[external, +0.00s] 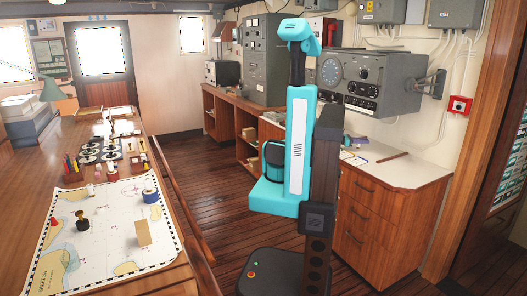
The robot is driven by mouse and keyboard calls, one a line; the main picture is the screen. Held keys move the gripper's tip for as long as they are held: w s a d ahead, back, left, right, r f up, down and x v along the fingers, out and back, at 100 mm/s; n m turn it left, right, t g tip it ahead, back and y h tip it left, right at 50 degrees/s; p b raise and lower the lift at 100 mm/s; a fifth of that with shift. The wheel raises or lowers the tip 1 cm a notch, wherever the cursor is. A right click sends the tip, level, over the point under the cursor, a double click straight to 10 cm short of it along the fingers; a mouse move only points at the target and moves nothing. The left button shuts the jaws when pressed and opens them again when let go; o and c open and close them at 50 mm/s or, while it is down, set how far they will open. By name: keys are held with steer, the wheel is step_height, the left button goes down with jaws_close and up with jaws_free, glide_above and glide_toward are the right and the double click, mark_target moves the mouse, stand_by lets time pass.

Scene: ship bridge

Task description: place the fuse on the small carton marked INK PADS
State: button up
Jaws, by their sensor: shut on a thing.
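My arm stands in the middle of the external view, in front of the wooden counter (425,170). Its raised teal upper part hides whatever is behind it, and my gripper's fingers cannot be made out. I see no fuse in this view. No carton with a readable INK PADS mark shows. A small tan block (143,232) stands on the chart (110,255) on the left table; I cannot tell what it is.
The chart also holds a black stamp-like object (82,221) and a blue-and-white roll (150,192). A reddish-brown rod (393,156) lies on the counter, with small items near my arm. Bare floor (205,180) separates table and counter.

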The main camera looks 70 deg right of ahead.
steer(key=shift+f, duration=0.7)
steer(key=shift+f, duration=0.15)
steer(key=o, duration=1)
steer(key=shift+r, duration=0.25)
steer(key=w+b, duration=0.1)
steer(key=w, duration=0.2)
steer(key=w+a+b, duration=0.1)
steer(key=w, duration=0.3)
steer(key=w+a+b, duration=0.1)
steer(key=w, duration=0.2)
steer(key=shift+w+a+f+b, duration=0.1)
steer(key=shift+w+f+b, duration=0.05)
steer(key=shift+w+b, duration=0.2)
steer(key=shift+w+a, duration=0.1)
steer(key=shift+w, duration=0.45)
steer(key=shift+o, duration=0.6)
